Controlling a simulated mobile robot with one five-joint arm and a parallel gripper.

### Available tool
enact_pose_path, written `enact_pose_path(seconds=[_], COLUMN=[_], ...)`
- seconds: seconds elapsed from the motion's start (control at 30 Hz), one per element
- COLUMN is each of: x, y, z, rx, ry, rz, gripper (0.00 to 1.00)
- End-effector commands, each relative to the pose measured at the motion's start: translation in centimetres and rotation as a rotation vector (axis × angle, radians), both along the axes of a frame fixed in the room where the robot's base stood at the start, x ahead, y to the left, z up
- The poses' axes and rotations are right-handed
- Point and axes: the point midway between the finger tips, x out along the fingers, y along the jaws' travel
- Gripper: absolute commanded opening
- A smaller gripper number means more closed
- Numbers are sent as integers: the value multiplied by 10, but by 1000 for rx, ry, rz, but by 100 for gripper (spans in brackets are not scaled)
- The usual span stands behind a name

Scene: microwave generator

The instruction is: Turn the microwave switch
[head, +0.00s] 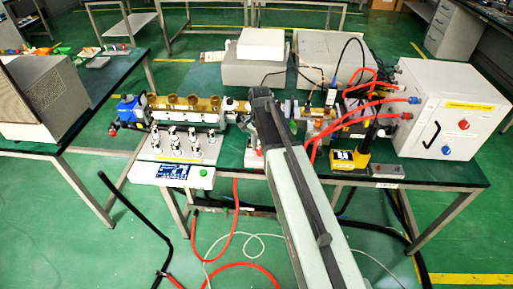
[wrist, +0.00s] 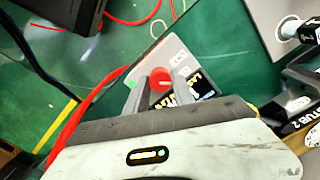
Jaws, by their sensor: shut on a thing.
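A red round knob (wrist: 161,84) sits on a small light grey box (wrist: 172,54) with a black-and-yellow label in the wrist view. I take this knob for the microwave switch. My gripper (wrist: 160,77) has one finger on each side of the knob and is shut on it. A white box part (head: 253,160) shows just left of my arm there.
A white cabinet (head: 450,112) with red hoses stands at the table's right end. A yellow-and-black meter (head: 343,160) is right of my arm. A brass waveguide row (head: 185,103) and a white panel with a green button (head: 203,173) are to the left. Hoses lie on the floor.

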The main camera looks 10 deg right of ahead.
Motion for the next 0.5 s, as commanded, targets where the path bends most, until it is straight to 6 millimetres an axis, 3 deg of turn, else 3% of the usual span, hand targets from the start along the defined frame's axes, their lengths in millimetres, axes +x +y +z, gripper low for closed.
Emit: enact_pose_path(seconds=[0.5], x=[4], y=[-1], z=[0], rx=[-1], ry=[-13], rz=[475], gripper=[0])
